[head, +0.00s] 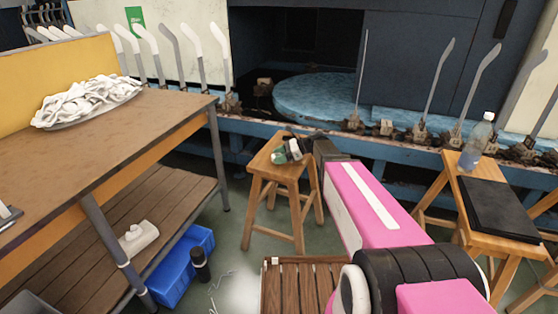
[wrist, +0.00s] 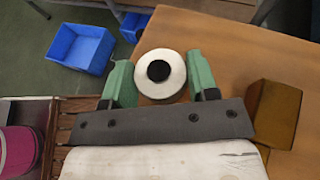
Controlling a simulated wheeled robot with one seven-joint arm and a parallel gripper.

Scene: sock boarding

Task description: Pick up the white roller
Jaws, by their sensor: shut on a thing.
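The white roller (wrist: 177,78) is seen end-on in the wrist view, a white disc with a black centre. My gripper (wrist: 161,76) has green fingers, one on each side of it, and is shut on it. Behind the roller lies the tan top of the wooden stool (wrist: 225,45). Whether the roller touches the stool top I cannot tell. In the head view, my gripper (head: 287,152) is at the stool top (head: 262,163), and a small white part of the roller (head: 295,148) shows between the fingers; my arm hides some of the stool.
A wooden table (head: 110,125) at left bears a tray of white socks (head: 85,100). Below are a blue crate (head: 172,284) and a dark bottle (head: 200,265). A stool at right holds a clear bottle (head: 475,145) and a black pad (head: 500,208). The blue machine (head: 300,135) stands behind.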

